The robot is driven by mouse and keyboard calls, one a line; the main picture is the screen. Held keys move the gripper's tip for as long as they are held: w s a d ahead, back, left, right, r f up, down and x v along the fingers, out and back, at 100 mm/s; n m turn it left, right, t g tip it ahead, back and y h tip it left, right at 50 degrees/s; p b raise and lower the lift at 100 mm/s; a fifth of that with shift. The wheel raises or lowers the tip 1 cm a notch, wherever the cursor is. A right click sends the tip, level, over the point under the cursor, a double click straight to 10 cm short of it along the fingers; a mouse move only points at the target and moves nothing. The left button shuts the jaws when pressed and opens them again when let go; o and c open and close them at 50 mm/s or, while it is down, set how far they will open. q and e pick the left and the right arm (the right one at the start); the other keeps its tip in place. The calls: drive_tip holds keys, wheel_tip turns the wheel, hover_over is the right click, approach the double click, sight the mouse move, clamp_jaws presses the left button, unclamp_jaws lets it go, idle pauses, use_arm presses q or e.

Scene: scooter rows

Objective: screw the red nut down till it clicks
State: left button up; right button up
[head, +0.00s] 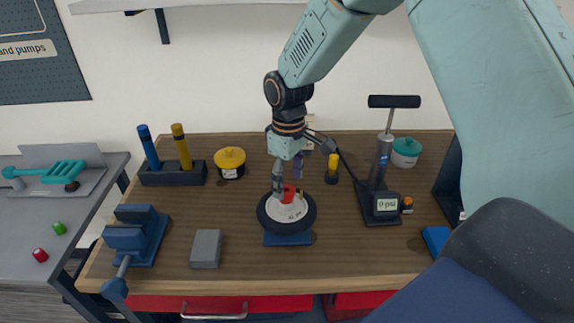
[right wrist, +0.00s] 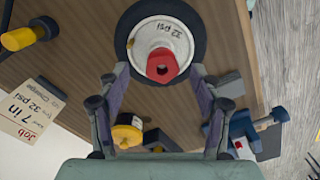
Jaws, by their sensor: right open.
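The red nut (head: 288,193) sits at the middle of a small wheel (head: 302,214), which has a black tyre and white hub and lies flat on a blue stand (head: 288,239). In the right wrist view the nut (right wrist: 162,66) shows a dark round hole in its centre. My right gripper (head: 281,186) comes down from above onto the wheel. In the right wrist view its fingers (right wrist: 155,84) are spread wide, with the nut between and just past the tips; contact cannot be told. My left gripper is not in view.
A pump (head: 382,170) reading 0 psi stands right of the wheel. A yellow-capped bottle (head: 332,170) is close behind it. A grey block (head: 206,248) and blue vise (head: 136,238) stand left. A job card (right wrist: 28,108) shows in the wrist view. The front table strip is clear.

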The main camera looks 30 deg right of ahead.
drive_tip(key=shift+w+a+f, duration=0.15)
drive_tip(key=shift+f, duration=0.3)
drive_tip(key=shift+w+a+f, duration=0.1)
drive_tip(key=shift+a+f, duration=0.05)
drive_tip(key=shift+f, duration=0.45)
drive_tip(key=shift+s+d, duration=0.25)
drive_tip(key=shift+s, duration=0.15)
drive_tip(key=shift+w+a+f, duration=0.1)
drive_tip(key=shift+w+a, duration=0.15)
drive_tip(key=shift+w, duration=0.1)
drive_tip(key=c, duration=0.5)
drive_tip(key=shift+s+d, duration=0.15)
drive_tip(key=shift+s, duration=0.05)
drive_tip(key=c, duration=0.5)
drive_tip(key=shift+c, duration=1.1)
drive_tip(key=shift+m+p, duration=0.5)
drive_tip(key=shift+m, duration=0.1)
drive_tip(key=shift+m+p, duration=1.75)
drive_tip(key=shift+m, duration=0.95)
drive_tip(key=shift+m+p, duration=2.35)
drive_tip(key=shift+m, duration=1.15)
drive_tip(key=m, duration=0.8)
